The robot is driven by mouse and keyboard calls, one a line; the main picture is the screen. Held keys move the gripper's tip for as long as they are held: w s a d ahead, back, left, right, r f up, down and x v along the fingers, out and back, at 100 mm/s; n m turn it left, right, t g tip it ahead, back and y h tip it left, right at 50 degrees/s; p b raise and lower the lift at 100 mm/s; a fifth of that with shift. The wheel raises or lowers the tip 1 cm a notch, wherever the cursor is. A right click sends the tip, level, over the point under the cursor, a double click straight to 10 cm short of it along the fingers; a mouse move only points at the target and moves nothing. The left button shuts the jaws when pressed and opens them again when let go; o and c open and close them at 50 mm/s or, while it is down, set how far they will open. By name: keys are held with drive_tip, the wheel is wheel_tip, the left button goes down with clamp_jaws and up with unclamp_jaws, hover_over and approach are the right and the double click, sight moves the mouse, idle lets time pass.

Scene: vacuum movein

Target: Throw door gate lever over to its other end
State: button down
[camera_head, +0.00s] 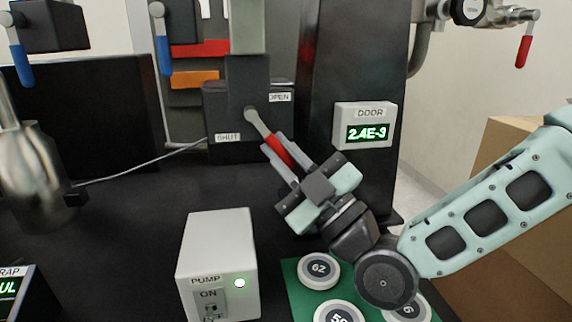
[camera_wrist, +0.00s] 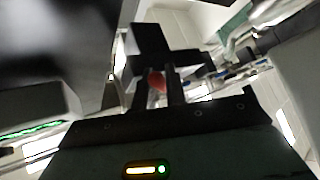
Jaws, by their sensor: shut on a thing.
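The door gate lever (camera_head: 259,124) has a grey rod and a red grip. It is pivoted on the front of a dark box (camera_head: 225,110) with a SHUT label at its lower left and an OPEN label at its upper right. The lever slants down and to the right from its pivot. My gripper (camera_head: 282,157) is shut on the red grip, with one finger on each side. In the wrist view the red grip (camera_wrist: 157,82) shows between the fingers, and the rest of the lever is hard to make out.
A DOOR display (camera_head: 364,126) reading 2.4E-3 is on the dark column to the right. A white PUMP box (camera_head: 217,262) stands in front, its switch by ON. Round numbered discs (camera_head: 319,270) lie on a green mat below my wrist. Blue-handled levers (camera_head: 163,55) hang at upper left.

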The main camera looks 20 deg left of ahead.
drive_tip(key=shift+f, duration=0.15)
drive_tip(key=c, duration=1.4)
unclamp_jaws()
drive_tip(key=shift+c, duration=0.2)
